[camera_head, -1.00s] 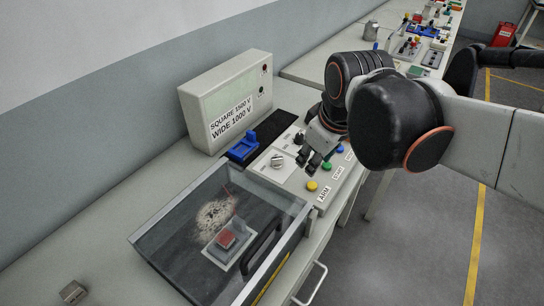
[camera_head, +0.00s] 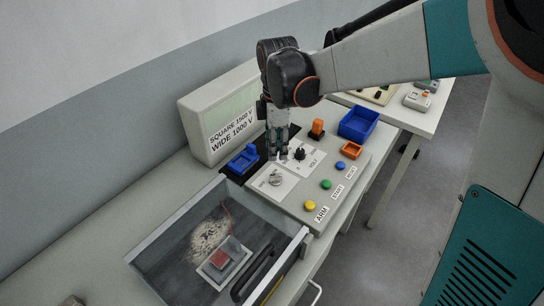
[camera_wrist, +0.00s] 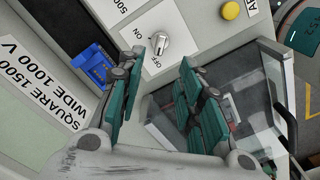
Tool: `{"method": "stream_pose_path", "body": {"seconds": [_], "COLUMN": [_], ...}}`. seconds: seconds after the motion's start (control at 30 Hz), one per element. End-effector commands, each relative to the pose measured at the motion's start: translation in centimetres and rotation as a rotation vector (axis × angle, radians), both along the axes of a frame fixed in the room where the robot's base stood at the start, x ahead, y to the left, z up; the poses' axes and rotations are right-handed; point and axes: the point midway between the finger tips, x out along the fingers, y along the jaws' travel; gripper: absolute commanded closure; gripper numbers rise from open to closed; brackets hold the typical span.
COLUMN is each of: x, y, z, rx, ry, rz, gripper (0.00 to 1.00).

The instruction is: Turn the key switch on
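The key switch (camera_head: 276,178) is a small silvery knob on a white plate of the sloping control panel (camera_head: 258,193). The key switch also shows in the wrist view (camera_wrist: 161,43), with ON and OFF printed beside it. I cannot tell for sure which mark it points to. My gripper (camera_head: 277,156) points down over the panel, just behind the key switch in the head view. In the wrist view my gripper (camera_wrist: 160,64) has its two teal fingers apart with nothing between them. The key switch shows just past the fingertips, and no contact is visible.
A black VOLT knob (camera_head: 300,154) is close right of my gripper. Yellow (camera_head: 310,205), green (camera_head: 326,184) and blue (camera_head: 340,166) buttons line the front. A glass-lidded chamber (camera_head: 170,222) stands left, a lettered box (camera_head: 200,110) behind. A blue bin (camera_head: 359,123) is to the right.

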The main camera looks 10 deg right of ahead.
Motion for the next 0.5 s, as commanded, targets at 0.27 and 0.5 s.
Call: {"method": "stream_pose_path", "body": {"seconds": [0.27, 0.5], "x": [0.0, 0.0], "y": [0.0, 0.0], "z": [-6.0, -9.7], "rx": [0.0, 0.0], "ry": [-0.001, -0.001], "rz": [-0.002, -0.002], "gripper": [0.67, 0.67]}}
